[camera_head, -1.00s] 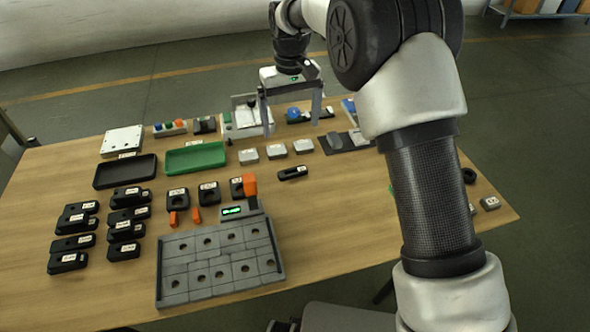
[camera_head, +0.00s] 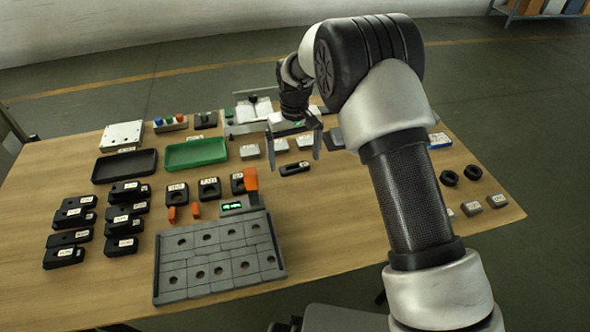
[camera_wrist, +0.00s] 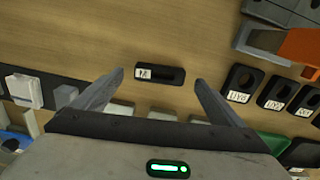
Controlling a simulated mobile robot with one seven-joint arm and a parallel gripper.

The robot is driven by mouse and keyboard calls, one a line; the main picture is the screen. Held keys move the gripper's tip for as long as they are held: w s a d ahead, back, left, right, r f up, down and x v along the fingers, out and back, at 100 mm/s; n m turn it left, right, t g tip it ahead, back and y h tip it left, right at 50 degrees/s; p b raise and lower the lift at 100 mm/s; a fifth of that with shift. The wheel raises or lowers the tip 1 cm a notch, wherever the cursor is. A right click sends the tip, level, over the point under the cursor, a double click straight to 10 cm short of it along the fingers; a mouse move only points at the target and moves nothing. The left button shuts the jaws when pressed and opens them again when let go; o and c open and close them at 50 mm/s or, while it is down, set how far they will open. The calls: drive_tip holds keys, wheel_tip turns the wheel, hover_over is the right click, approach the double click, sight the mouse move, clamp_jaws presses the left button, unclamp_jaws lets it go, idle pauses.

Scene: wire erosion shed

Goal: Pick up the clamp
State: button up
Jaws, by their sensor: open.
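A small black slotted piece with a white label, which looks like the clamp (camera_head: 295,168), lies flat on the table to the right of the black holed blocks. In the wrist view the clamp (camera_wrist: 172,75) lies crosswise between my fingertips, with a gap at each end. My gripper (camera_head: 294,153) is open and empty above it, pointing down at the table; the wrist view also shows my gripper (camera_wrist: 159,79) with fingers spread wider than the clamp. Nothing touches the clamp. The exact height above it is hard to tell.
Several labelled black blocks (camera_head: 122,222) lie at the left. A grey plate with holes (camera_head: 220,260) is at the front, with an orange part (camera_head: 251,180) at its back corner. A green tray (camera_head: 196,153) and a black tray (camera_head: 125,166) lie behind.

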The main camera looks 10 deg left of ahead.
sight(295, 169)
wheel_tip(295, 169, down, 2)
drive_tip(key=shift+f, duration=0.25)
drive_tip(key=shift+r, duration=0.1)
drive_tip(key=c, duration=1.4)
drive_tip(key=shift+o, duration=0.2)
